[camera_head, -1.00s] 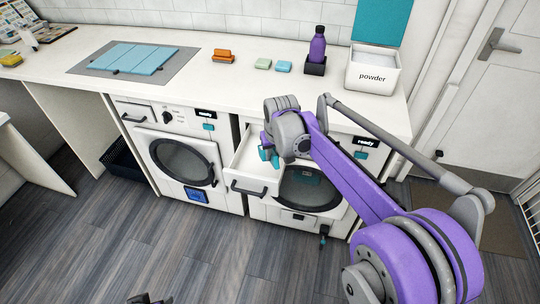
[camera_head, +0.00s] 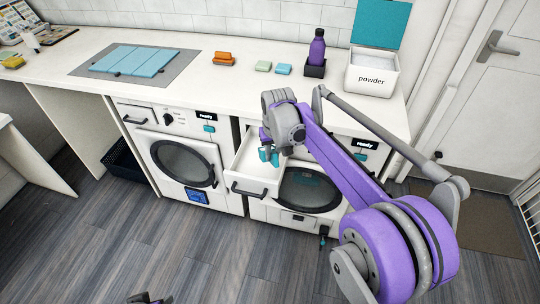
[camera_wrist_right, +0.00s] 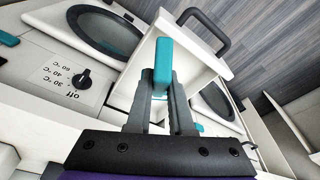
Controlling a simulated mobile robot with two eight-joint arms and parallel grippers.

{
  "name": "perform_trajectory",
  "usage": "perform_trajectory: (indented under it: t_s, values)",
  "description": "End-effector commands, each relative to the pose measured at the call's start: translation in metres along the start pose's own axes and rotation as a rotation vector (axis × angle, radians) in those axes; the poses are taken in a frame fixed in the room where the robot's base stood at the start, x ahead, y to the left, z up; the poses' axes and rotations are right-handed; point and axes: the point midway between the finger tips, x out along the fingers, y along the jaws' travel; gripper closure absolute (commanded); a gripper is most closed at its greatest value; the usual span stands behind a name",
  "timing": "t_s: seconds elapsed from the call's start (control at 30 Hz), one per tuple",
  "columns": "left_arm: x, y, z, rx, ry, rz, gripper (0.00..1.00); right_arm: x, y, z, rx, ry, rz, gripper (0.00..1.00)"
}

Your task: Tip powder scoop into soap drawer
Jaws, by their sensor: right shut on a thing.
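The soap drawer (camera_head: 243,187) is pulled out from the right-hand washing machine, and its pale inside shows. My right gripper (camera_head: 268,154) is above the drawer, pointing down. In the right wrist view, my right gripper (camera_wrist_right: 160,98) is shut on the teal handle of the powder scoop (camera_wrist_right: 163,66), with the drawer (camera_wrist_right: 205,72) just beyond. The scoop's bowl is not clearly visible, so I cannot tell its tilt or whether powder is in it. A small dark part at the bottom edge of the head view may be my left gripper (camera_head: 148,299); its fingers cannot be made out.
The white powder box (camera_head: 371,82), with a teal lid raised, stands at the counter's right end. A purple bottle (camera_head: 317,48), soap bars (camera_head: 284,70) and an orange brush (camera_head: 223,58) stand behind the drawer. Another washer (camera_head: 180,165) is to the left. The floor in front is clear.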

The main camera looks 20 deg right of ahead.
Motion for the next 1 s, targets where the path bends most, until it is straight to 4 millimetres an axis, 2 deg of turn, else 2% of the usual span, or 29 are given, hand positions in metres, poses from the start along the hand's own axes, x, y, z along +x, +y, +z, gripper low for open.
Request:
perform_trajectory:
  t_s: [0.17, 1.0]
  values:
    - [-0.0085, 0.0, -0.0057, 0.0, 0.003, 0.0, 0.5, -0.0064, 0.0001, -0.0054, 0.0, -0.059, 0.0, 1.0]
    - [-0.0088, 0.0, -0.0058, 0.0, 0.003, 0.0, 0.5, -0.006, 0.0001, -0.0057, 0.0, -0.069, 0.0, 1.0]
